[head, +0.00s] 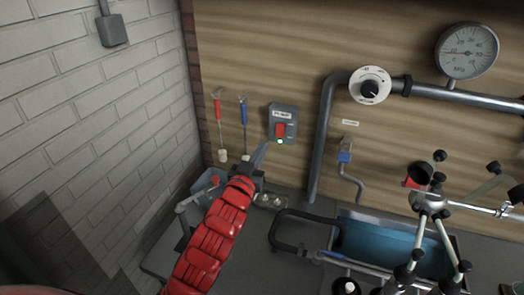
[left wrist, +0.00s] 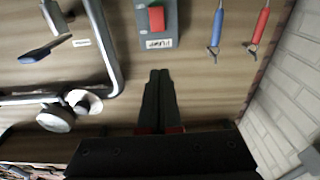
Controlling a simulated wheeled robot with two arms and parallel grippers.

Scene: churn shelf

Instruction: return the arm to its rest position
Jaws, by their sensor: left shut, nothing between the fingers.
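My left arm (head: 209,240), in red ribbed covering, reaches up from the bottom of the head view. Its gripper (head: 260,152) is shut and empty, with the dark fingers pointing up toward the wall. The fingertips are just below and left of a grey switch box (head: 283,112) with a red switch and a lit green lamp. In the left wrist view the shut fingers (left wrist: 158,75) point at the wooden wall, just below the box (left wrist: 157,42) in the picture. I cannot tell how far the tips are from the wall. My right gripper is not in view.
Red (head: 217,105) and blue (head: 243,112) handled tools hang left of the box. A grey pipe (head: 323,140), a white dial (head: 370,85) and a gauge (head: 467,51) are to the right. A blue-lined basin (head: 385,238) and metal cluster (head: 431,201) stand lower right. A brick wall (head: 90,110) borders the left.

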